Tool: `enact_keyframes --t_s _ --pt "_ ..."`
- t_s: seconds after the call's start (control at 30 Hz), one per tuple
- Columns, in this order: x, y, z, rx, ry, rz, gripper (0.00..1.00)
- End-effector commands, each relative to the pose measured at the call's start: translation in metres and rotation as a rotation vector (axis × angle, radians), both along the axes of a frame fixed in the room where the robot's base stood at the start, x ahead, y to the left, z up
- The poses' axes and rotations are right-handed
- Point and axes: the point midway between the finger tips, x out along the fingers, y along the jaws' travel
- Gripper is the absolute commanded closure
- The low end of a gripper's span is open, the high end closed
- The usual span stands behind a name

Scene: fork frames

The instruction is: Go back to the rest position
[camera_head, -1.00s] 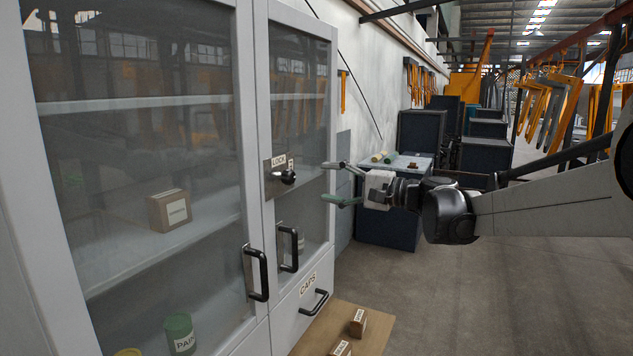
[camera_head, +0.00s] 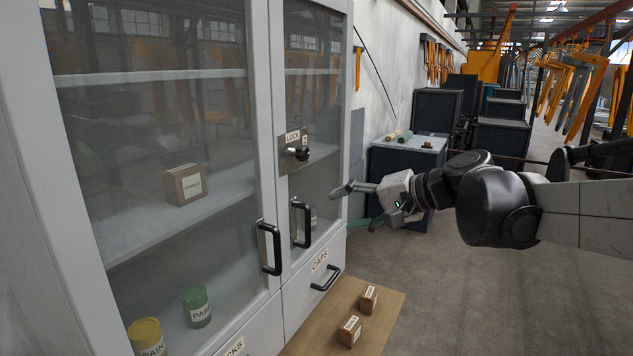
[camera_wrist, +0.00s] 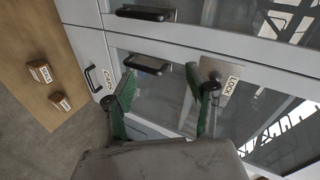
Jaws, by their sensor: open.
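My gripper (camera_head: 357,207) is open and empty in the head view, to the right of the cabinet's right glass door (camera_head: 312,110) and apart from it. Its two green-tipped fingers (camera_wrist: 160,100) stand spread in the wrist view, facing the cabinet front. The black lock knob (camera_head: 299,153) on its LOCK plate (camera_head: 285,160) is up and left of the gripper. Two black door handles (camera_head: 270,249) (camera_head: 302,224) and the CAPS drawer handle (camera_head: 326,279) sit lower left. Both doors and the drawer look closed.
Two small labelled boxes (camera_head: 350,331) (camera_head: 368,299) lie on a wooden board (camera_head: 385,318) before the cabinet. Behind the glass are a box (camera_head: 185,185) and green and yellow paint cans (camera_head: 196,306) (camera_head: 146,338). A dark bench (camera_head: 408,157) stands behind my gripper. Floor at right is clear.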

Motion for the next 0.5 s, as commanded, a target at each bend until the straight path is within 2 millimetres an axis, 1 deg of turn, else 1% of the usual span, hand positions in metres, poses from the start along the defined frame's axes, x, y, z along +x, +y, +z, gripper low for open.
enact_keyframes --t_s 0.03,0.1,0.27,0.3,0.5 --pt "-0.018 -0.002 -0.008 -0.055 0.0 0.0 0.48" --pt "-0.039 -0.007 -0.021 -0.139 -0.001 -0.004 0.48" --pt "-0.087 -0.025 -0.05 -0.331 -0.01 -0.01 0.48" --pt "-0.099 -0.03 -0.058 -0.378 -0.013 -0.01 0.48" --pt "-0.155 -0.062 -0.094 -0.619 -0.036 -0.01 0.48"
